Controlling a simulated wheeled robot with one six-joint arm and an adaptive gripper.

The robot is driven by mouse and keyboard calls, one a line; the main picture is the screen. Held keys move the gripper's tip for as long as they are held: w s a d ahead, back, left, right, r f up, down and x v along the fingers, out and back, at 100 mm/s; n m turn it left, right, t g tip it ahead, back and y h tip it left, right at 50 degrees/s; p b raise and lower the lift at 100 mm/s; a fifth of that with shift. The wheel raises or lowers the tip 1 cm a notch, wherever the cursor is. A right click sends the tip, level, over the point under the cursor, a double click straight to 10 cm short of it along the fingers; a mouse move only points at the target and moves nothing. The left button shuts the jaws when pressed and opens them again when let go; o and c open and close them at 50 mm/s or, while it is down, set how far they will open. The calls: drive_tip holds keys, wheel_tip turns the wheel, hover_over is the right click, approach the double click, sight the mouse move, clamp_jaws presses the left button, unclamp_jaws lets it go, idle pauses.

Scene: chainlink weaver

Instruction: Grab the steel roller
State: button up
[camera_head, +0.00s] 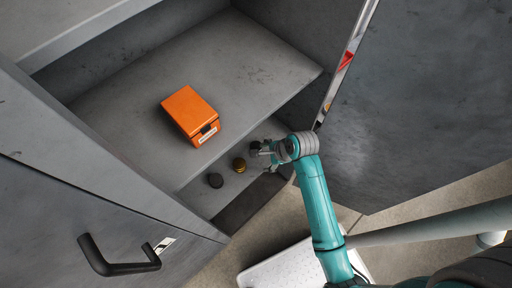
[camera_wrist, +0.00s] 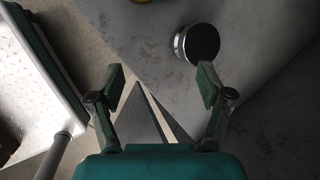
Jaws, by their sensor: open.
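A short round roller (camera_wrist: 196,43) with a shiny steel side and dark top stands in the wrist view, just beyond my right fingertip. It appears to be the dark-topped roller (camera_head: 255,146) nearest my gripper in the head view. My gripper (camera_wrist: 160,82) is open with nothing between its fingers. The roller lies ahead and to the right of the gap, partly overlapped by the right fingertip; I cannot tell whether they touch. In the head view my gripper (camera_head: 265,148) is at the right end of the row of rollers, its fingers small and partly hidden.
A brass roller (camera_head: 239,164) and a dark roller (camera_head: 215,180) stand along the lower shelf (camera_head: 196,195). An orange box (camera_head: 192,115) sits on the upper shelf (camera_head: 245,70). The open cabinet door (camera_head: 420,90) is close on the right.

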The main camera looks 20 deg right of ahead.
sight(256, 146)
drive_tip(key=w+r+m, duration=0.1)
drive_tip(key=w+d+r+m+g, duration=0.1)
drive_tip(key=w+r, duration=0.1)
drive_tip(key=w+r+m+y, duration=0.1)
drive_tip(key=w, duration=0.1)
drive_tip(key=shift+d+r+g, duration=0.25)
drive_tip(key=shift+d+g, duration=0.1)
drive_tip(key=shift+g, duration=0.05)
drive_tip(key=shift+a+x, duration=0.15)
drive_tip(key=shift+x, duration=1.7)
drive_tip(key=shift+a+x, duration=0.1)
drive_tip(key=shift+x, duration=1.7)
drive_tip(key=shift+s, duration=0.2)
clamp_jaws()
drive_tip(key=shift+r, duration=0.15)
